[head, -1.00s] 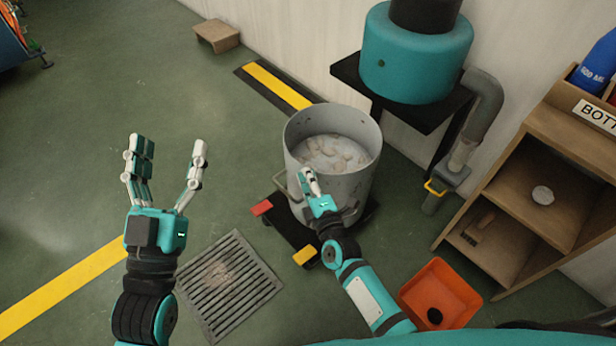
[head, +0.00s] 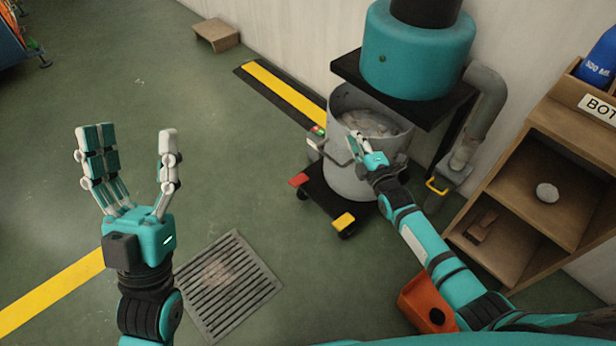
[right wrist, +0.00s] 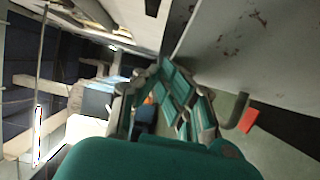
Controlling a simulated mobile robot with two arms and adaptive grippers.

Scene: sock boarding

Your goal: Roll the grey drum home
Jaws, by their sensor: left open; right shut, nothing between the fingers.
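The grey drum (head: 362,180) stands upright on a black wheeled dolly (head: 320,192) with red and yellow corners. Pale lumpy material (head: 370,122) fills its open top. Its back right part is under the black shelf (head: 395,95) that bears a teal machine (head: 418,50). My right gripper (head: 358,146) is shut and empty at the drum's near side by the rim; I cannot tell whether it touches. In the right wrist view, its fingers (right wrist: 165,95) are beside the grey drum wall (right wrist: 245,50). My left gripper (head: 135,150) is open and empty, well left of the drum.
A black and yellow floor strip (head: 280,92) runs along the wall behind the drum. A grey pipe (head: 487,105) and a wooden shelf unit (head: 565,145) stand to the right. An orange bin (head: 425,300) and floor grate (head: 228,285) are in front.

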